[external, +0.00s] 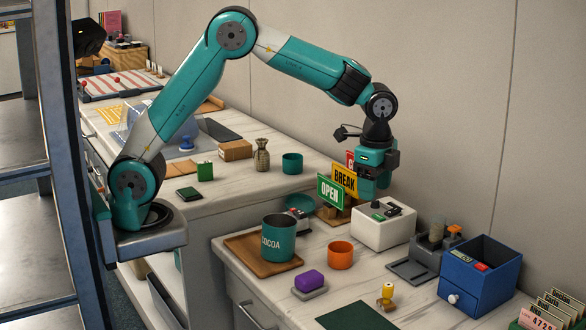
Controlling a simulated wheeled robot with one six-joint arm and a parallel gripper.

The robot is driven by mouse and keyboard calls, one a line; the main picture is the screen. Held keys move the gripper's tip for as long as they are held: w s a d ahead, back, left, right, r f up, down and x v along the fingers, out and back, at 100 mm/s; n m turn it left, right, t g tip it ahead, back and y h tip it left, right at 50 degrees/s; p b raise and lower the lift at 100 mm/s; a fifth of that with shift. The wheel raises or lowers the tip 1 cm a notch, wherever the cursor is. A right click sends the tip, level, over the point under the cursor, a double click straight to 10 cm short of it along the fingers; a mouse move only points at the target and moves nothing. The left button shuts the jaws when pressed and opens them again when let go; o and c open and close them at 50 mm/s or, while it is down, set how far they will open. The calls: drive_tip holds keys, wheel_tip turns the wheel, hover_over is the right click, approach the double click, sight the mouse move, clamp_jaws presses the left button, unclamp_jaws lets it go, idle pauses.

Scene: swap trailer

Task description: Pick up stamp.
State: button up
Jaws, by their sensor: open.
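A small stamp-like piece with a yellow knob handle (387,292) stands upright on the front counter, right of the orange cup. A blue-handled stamp-like piece (186,142) stands on the rear counter beside my arm. I cannot tell which of the two the task calls the stamp. My gripper (375,187) points down, open, above the back of the front counter beside the OPEN and BREAK signs. It is apart from both pieces, and its fingertips are partly hard to make out. I see nothing between its fingers.
Near my gripper are the signs (331,193) and a white box (383,227). The front counter also holds a COCOA tin (279,239), an orange cup (340,255), a purple block (309,280), a blue drawer box (480,276) and a green mat (356,317). The wall stands close behind.

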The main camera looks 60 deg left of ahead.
drive_tip(key=s+d+f+m, duration=0.2)
drive_tip(key=d+f+m, duration=0.2)
drive_tip(key=d, duration=0.5)
approach(389, 285)
drive_tip(key=shift+g, duration=0.3)
drive_tip(key=f, duration=0.5)
drive_tip(key=shift+w+a+p, duration=0.3)
drive_tip(key=shift+w+p, duration=0.05)
drive_tip(key=shift+p, duration=0.05)
drive_tip(key=shift+s+d+f+p, duration=0.1)
drive_tip(key=shift+f+p, duration=0.2)
drive_tip(key=shift+f, duration=1.2)
drive_tip(key=shift+s+d+f+p, duration=0.1)
drive_tip(key=shift+f+p, duration=0.15)
drive_tip(key=shift+f, duration=1.3)
drive_tip(key=c, duration=1)
